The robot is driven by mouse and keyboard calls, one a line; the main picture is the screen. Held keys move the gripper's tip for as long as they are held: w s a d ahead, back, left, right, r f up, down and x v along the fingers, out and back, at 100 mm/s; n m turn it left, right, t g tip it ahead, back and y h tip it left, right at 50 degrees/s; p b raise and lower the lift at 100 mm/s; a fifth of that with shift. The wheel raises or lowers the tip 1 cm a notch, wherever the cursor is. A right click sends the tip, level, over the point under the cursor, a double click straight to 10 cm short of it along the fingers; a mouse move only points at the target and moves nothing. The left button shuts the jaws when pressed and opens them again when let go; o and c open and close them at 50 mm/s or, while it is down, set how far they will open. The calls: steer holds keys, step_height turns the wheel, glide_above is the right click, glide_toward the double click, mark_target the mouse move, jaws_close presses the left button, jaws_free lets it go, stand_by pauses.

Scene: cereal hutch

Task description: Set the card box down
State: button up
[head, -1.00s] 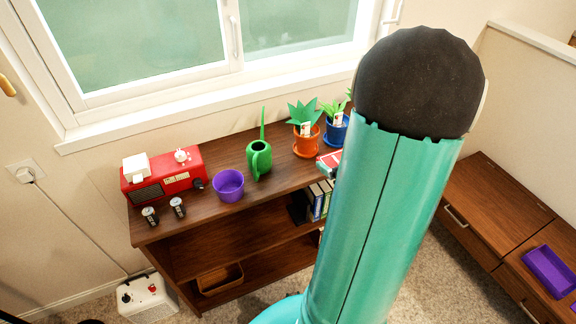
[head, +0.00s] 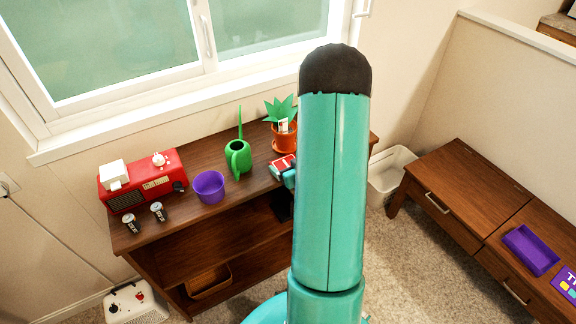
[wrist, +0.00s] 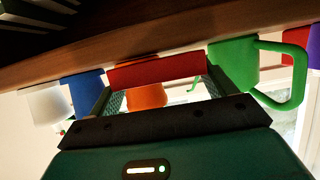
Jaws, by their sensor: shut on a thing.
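The card box (head: 283,165), red with a white edge, is at the front edge of the dark wood shelf's top (head: 235,205), right of the green watering can (head: 238,158). My gripper (wrist: 160,84) is shut on the card box, which shows as a red bar (wrist: 157,71) between its two fingers in the wrist view. In the head view my arm hides most of the gripper. I cannot tell whether the box touches the shelf top.
An orange plant pot (head: 286,140) stands just behind the box. A purple pot (head: 209,187), two small dark cylinders and a red radio (head: 143,181) stand to the left. A purple tray (head: 530,250) sits on a low cabinet at right. A blue pot (wrist: 83,91) shows in the wrist view.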

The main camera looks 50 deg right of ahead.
steer(key=shift+f, duration=0.35)
steer(key=o, duration=1.2)
steer(key=shift+c, duration=0.2)
steer(key=shift+r, duration=0.1)
steer(key=shift+r, duration=0.15)
steer(key=v, duration=1.2)
